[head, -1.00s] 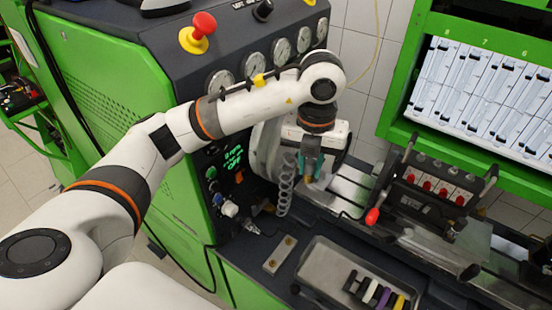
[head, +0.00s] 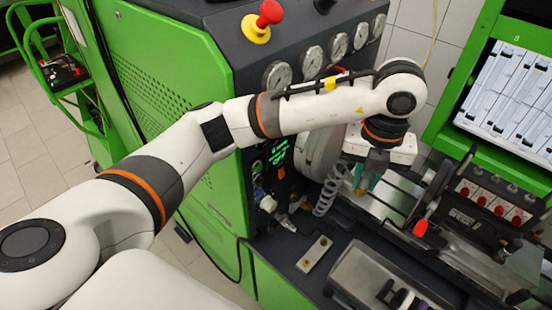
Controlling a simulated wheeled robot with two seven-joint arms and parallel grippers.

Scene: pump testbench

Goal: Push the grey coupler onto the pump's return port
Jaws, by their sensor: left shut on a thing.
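My left gripper (head: 365,182) reaches in over the bench from the left arm, pointing down, with teal fingers partly hidden behind its white wrist. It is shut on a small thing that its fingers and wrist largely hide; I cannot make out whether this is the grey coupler. A coiled grey hose (head: 331,190) hangs just left of the gripper. The pump and its return port cannot be told apart from the parts around the gripper. My right gripper is out of view.
The green test bench (head: 175,80) carries gauges and a red stop button (head: 270,13). A metal tray (head: 375,268) lies at the front. A black rack with red knobs (head: 490,200) stands right of the gripper. A small metal plate (head: 314,254) lies left of the tray.

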